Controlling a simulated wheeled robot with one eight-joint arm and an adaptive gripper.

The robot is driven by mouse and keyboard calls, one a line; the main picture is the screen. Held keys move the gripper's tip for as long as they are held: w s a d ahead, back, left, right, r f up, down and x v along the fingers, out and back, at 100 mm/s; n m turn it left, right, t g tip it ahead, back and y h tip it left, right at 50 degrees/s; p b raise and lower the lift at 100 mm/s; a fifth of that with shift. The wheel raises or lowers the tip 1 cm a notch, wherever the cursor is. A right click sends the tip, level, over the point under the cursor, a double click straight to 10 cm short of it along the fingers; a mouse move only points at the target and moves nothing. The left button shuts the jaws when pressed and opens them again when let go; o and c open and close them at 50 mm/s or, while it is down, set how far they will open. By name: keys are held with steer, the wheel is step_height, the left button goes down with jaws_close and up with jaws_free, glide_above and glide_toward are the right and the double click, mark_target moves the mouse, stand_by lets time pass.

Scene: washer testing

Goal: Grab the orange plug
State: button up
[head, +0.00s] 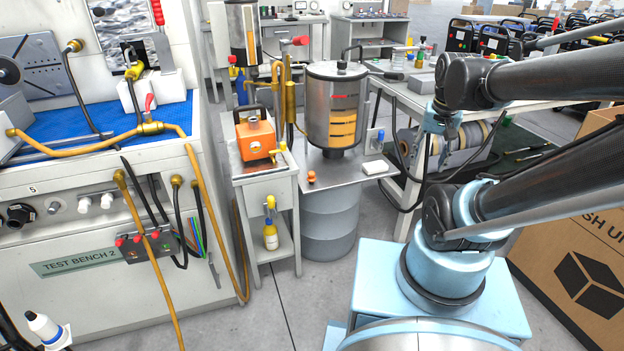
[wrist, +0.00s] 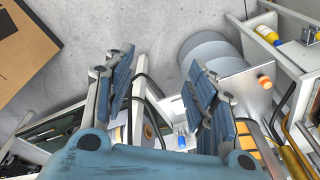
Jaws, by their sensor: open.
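The orange plug (head: 312,177) is a small rounded piece on the grey metal plate (head: 345,183), near the plate's left front corner, in front of the glass-sided tank. In the wrist view the orange plug (wrist: 265,81) shows to the right, on the plate's edge near the grey drum. My gripper (wrist: 160,60) is open, its two blue padded fingers spread wide with nothing between them. The plug lies outside the fingers, to the right of the right one. The gripper itself does not show in the head view.
The tank (head: 336,105) stands behind the plug on the plate, above a grey drum (head: 329,222). An orange box (head: 255,139) sits on the cart to its left. A white block (head: 375,167) lies to the right. A cardboard box (head: 575,240) stands at the right.

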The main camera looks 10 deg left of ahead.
steer(key=w+a+r+m, duration=0.2)
steer(key=w+a, duration=0.5)
steer(key=m+g, duration=0.2)
steer(key=m, duration=0.3)
glide_above(312, 172)
step_height(312, 172, down, 9)
steer(key=f, duration=1.1)
steer(key=shift+s+f, duration=0.3)
steer(key=shift+f, duration=0.1)
steer(key=shift+w+f, duration=0.15)
steer(key=shift+f, duration=2.35)
steer(key=shift+c, duration=0.5)
steer(key=c, duration=0.9)
